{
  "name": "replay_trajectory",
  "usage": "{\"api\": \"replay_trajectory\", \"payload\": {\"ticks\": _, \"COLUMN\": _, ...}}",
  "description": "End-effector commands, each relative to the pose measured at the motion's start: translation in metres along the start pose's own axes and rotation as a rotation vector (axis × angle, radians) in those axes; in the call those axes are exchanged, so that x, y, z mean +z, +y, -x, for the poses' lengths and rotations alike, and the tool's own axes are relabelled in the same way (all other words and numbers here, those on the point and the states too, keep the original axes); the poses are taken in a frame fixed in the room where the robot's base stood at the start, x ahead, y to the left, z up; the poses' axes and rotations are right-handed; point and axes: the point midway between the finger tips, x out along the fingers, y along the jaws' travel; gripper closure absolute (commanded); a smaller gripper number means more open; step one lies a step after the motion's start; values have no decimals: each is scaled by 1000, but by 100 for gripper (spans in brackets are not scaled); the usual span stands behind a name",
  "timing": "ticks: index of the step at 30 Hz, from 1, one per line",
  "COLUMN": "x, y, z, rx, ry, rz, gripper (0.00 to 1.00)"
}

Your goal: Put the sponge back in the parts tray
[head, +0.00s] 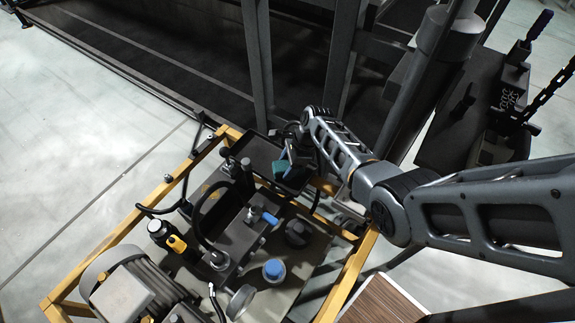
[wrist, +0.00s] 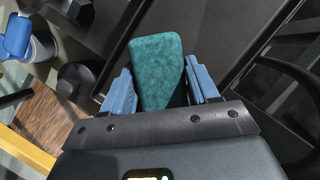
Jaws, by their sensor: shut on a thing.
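The teal sponge (wrist: 157,70) is between the two blue finger pads of my gripper (wrist: 162,88) in the wrist view, and the jaws are shut on it. In the head view, the sponge (head: 281,168) shows as a small teal block under my gripper (head: 290,160). The dark parts tray (head: 260,153) is at the far end of the yellow-framed cart, and the sponge is over or in its right part. Dark surface lies behind the sponge in the wrist view. I cannot tell whether the sponge touches the tray floor.
A blue-capped round part (head: 274,270), a blue-handled valve (head: 268,217) and a black-and-yellow bottle (head: 164,236) stand on the cart nearer me. A dark upright post (head: 257,65) rises just behind the tray. Pale open floor (head: 90,150) lies to the left.

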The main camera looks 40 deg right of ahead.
Motion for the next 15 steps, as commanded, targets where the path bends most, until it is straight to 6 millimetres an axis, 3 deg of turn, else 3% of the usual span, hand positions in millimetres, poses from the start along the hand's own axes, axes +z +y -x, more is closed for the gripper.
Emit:
{"api": "replay_trajectory", "payload": {"ticks": 4, "x": 0, "y": 0, "z": 0, "rx": -2, "ry": 0, "rz": 1, "gripper": 65}}
{"api": "replay_trajectory", "payload": {"ticks": 5, "x": 0, "y": 0, "z": 0, "rx": -1, "ry": 0, "rz": 0, "gripper": 38}}
{"api": "replay_trajectory", "payload": {"ticks": 12, "x": 0, "y": 0, "z": 0, "rx": -1, "ry": 0, "rz": 0, "gripper": 15}}
{"api": "replay_trajectory", "payload": {"ticks": 15, "x": 0, "y": 0, "z": 0, "rx": -1, "ry": 0, "rz": 0, "gripper": 15}}
